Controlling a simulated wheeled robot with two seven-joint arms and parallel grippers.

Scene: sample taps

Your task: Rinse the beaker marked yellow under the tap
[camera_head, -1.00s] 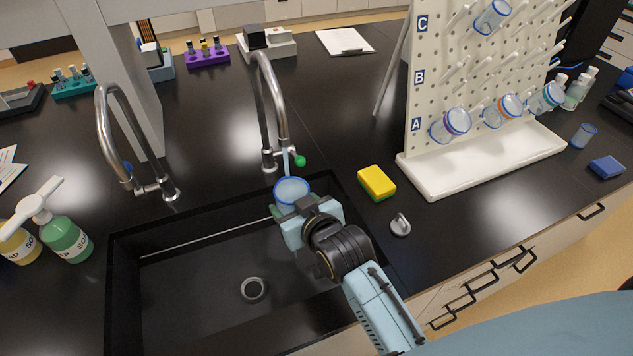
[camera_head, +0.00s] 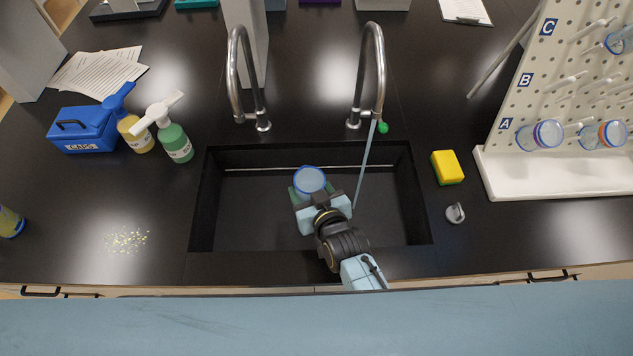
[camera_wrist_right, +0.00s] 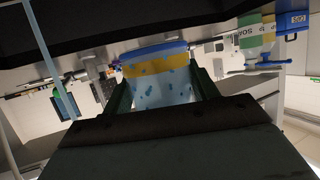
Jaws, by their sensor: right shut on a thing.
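The beaker (camera_head: 310,180) is clear with a blue rim. The right wrist view shows a yellow band below the rim of this beaker (camera_wrist_right: 155,71) and dark blue spots on its wall. My right gripper (camera_head: 313,192) is shut on it and holds it about upright over the sink (camera_head: 255,215). The right tap (camera_head: 379,65) has a green knob (camera_head: 383,128). A thin water stream (camera_head: 364,170) falls from it, to the right of the beaker and apart from it. The left tap (camera_head: 234,70) shows no water. My left gripper is not in view.
A yellow sponge (camera_head: 447,167) and a grey stopper-like piece (camera_head: 455,213) lie right of the sink, before a pegboard rack (camera_head: 510,170) with beakers. Soap bottles (camera_head: 176,143), a blue caps box (camera_head: 83,130) and yellow crumbs (camera_head: 127,241) are to the left.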

